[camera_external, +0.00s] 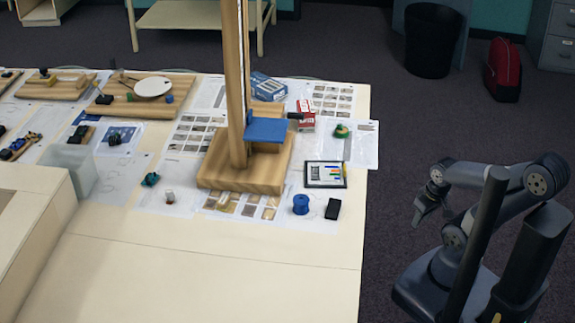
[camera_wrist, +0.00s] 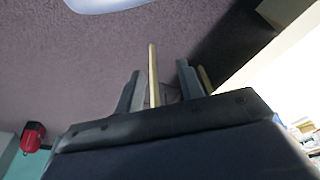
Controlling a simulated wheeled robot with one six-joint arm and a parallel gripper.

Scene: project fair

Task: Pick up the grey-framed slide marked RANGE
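I cannot make out a slide marked RANGE in either view. A flat dark-framed panel (camera_external: 325,175) with a chart and coloured strips lies on the table (camera_external: 215,270), right of the wooden stand's base; its marking is too small to read. My gripper (camera_external: 423,207) is off the table's right side, over the floor and clear of everything on the table. In the wrist view, my gripper (camera_wrist: 158,70) has its two fingers apart with nothing held. A pale wooden bar shows between them, seemingly in the background.
The tall wooden stand (camera_external: 238,90) with a blue platform (camera_external: 266,130) rises mid-table. A blue spool (camera_external: 300,204), a black block (camera_external: 333,209) and a red box (camera_external: 305,115) are near it. The table's front is clear. A red bag (camera_external: 503,69) stands on the floor.

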